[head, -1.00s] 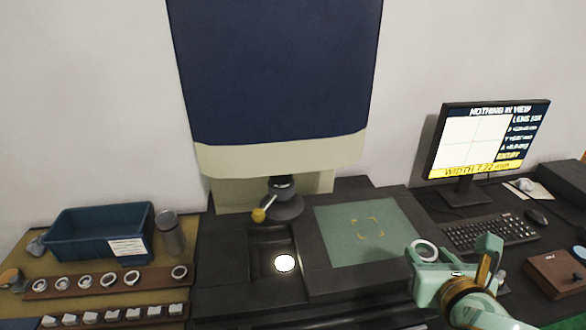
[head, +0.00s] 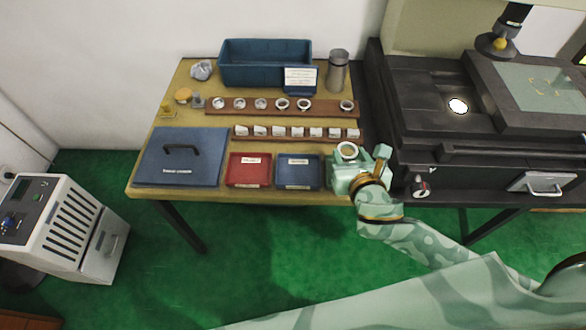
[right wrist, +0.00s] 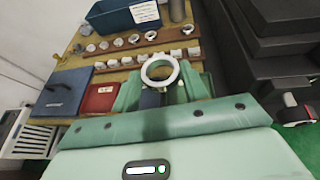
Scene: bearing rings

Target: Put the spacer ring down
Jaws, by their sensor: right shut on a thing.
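The spacer ring (head: 347,149) is a pale ring held in my right gripper (head: 349,158), above the right front part of the side table (head: 213,198). In the right wrist view the ring (right wrist: 146,72) is gripped between the green fingers (right wrist: 158,92), its opening facing up toward the camera. A brown wooden rack (head: 230,106) on the table holds a row of similar rings, with a gap between the right-hand one and the others. The rack also shows in the right wrist view (right wrist: 113,49). My left gripper is not in view.
A red tray (head: 249,171) and a blue tray (head: 298,172) stand at the table's front, left of the gripper. A second rack (head: 290,138) holds small white blocks. A blue case (head: 181,158), blue bin (head: 264,64) and metal cylinder (head: 338,70) stand around. The dark measuring machine (head: 440,151) borders the right.

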